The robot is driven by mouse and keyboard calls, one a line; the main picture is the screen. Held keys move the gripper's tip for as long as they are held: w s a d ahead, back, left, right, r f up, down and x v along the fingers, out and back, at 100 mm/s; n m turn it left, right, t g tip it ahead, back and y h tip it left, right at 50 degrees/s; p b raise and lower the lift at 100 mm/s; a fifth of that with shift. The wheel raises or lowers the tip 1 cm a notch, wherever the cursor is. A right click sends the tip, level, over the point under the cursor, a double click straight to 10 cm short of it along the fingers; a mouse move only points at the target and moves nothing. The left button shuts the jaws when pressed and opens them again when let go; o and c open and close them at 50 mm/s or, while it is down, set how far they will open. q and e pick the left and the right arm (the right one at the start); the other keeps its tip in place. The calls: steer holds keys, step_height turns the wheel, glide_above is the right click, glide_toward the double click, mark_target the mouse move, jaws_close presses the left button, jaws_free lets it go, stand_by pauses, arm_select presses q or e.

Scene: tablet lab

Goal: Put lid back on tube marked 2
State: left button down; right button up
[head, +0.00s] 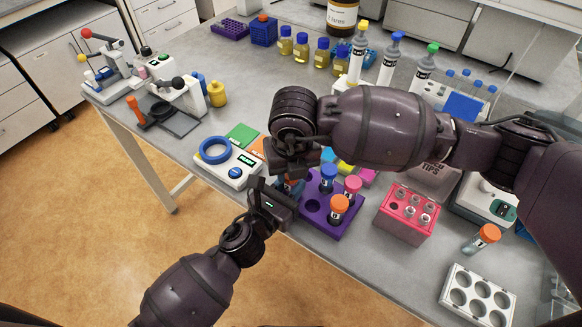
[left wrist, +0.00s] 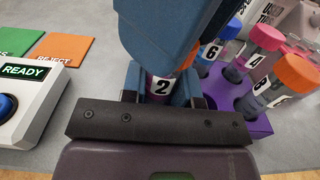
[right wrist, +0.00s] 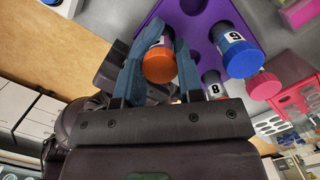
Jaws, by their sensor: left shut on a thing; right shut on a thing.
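The tube marked 2 (left wrist: 161,87) stands about upright between the fingers of my left gripper (head: 281,188), which is shut on it. My right gripper (right wrist: 159,70) is shut on an orange lid (right wrist: 158,66), directly at the top of this tube. In the left wrist view my right gripper's blue fingers hide most of the lid, and only an orange sliver shows. I cannot tell whether the lid is seated or just above the rim. The tube is at the near-left side of the purple rack (head: 316,226); its lower end is hidden.
The rack holds blue-capped tube 6 (head: 328,176), pink-capped tube 4 (head: 352,186) and orange-capped tube 8 (head: 339,206), close to my grippers. A pink rack (head: 404,224) and a loose orange-capped tube (head: 483,238) are right.

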steer(key=m, duration=0.6)
steer(key=shift+h, duration=0.4)
steer(key=m, duration=0.4)
steer(key=shift+a, duration=0.1)
steer(key=m, duration=0.6)
steer(key=shift+m+g+h, duration=0.3)
steer(key=shift+g+h, duration=0.1)
steer(key=m, duration=0.4)
steer(key=shift+w+m+g, duration=0.1)
steer(key=shift+m+g, duration=0.2)
steer(key=shift+m, duration=0.1)
steer(key=o, duration=0.9)
steer(key=shift+r, duration=2.2)
steer(key=shift+c, duration=0.4)
